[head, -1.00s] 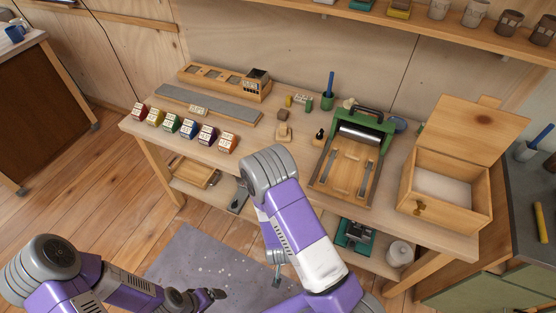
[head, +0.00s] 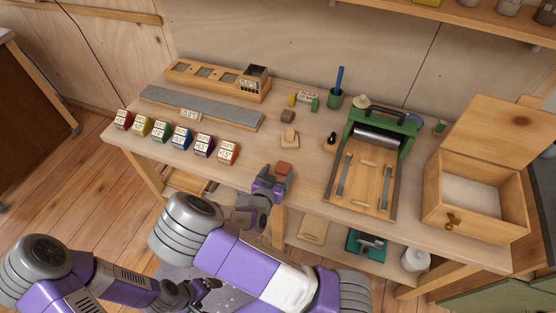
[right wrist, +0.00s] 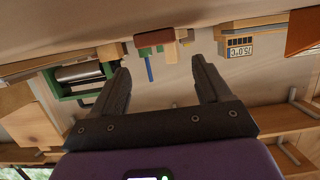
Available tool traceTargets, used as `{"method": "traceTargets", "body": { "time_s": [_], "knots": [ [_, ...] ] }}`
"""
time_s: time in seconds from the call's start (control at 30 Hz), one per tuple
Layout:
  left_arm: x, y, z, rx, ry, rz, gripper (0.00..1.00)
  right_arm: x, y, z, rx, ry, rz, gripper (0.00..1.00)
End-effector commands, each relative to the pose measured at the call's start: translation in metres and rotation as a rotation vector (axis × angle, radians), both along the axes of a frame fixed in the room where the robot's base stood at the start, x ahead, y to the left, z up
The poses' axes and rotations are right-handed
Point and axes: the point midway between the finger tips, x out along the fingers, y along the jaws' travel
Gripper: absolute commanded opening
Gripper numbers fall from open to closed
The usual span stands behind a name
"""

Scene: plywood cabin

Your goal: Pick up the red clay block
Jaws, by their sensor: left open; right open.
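A plain red-brown block (head: 285,168), which looks like the red clay block, lies near the front edge of the workbench. My right gripper (head: 274,180) is open and empty in front of it, partly covering it in the head view. In the right wrist view, the red block (right wrist: 155,38) shows ahead, between the lines of my right gripper's (right wrist: 160,68) open fingers and beyond their tips. My left gripper (head: 207,286) is open and empty, low in front of the bench. A red labelled cube (head: 123,119) stands at the left end of a cube row.
The workbench (head: 320,180) has bare wood around the block. The cube row stands left, the green roller press (head: 375,140) right, and an open wooden box (head: 475,200) further right. A wooden stamp (head: 290,137) and brown block (head: 288,116) stand behind.

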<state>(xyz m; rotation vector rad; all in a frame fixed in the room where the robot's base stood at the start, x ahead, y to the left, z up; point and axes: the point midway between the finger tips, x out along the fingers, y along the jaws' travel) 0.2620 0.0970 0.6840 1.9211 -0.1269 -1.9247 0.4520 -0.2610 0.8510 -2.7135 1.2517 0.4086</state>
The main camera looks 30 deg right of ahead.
Motion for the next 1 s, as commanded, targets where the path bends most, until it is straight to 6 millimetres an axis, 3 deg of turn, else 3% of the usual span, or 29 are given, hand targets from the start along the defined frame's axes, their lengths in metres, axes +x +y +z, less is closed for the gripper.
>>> {"method": "traceTargets", "body": {
  "time_s": [0.4, 0.7, 0.77, 1.0],
  "knots": [
    [0.000, 0.000, -0.013, 0.000, 0.001, 0.001, 0.89, 0.037, -0.039, -0.017, -0.001, 0.003, -0.001, 0.77],
    [0.000, 0.000, -0.013, 0.000, 0.000, 0.001, 0.89, 0.041, -0.043, -0.018, 0.000, 0.003, 0.001, 0.77],
    [0.000, 0.000, -0.013, 0.000, 0.000, 0.001, 0.89, 0.041, -0.043, -0.018, 0.000, 0.003, 0.001, 0.70],
    [0.000, 0.000, -0.013, 0.000, 0.000, 0.000, 0.89, 0.041, -0.043, -0.018, 0.000, 0.003, 0.001, 0.34]
  ]
}}
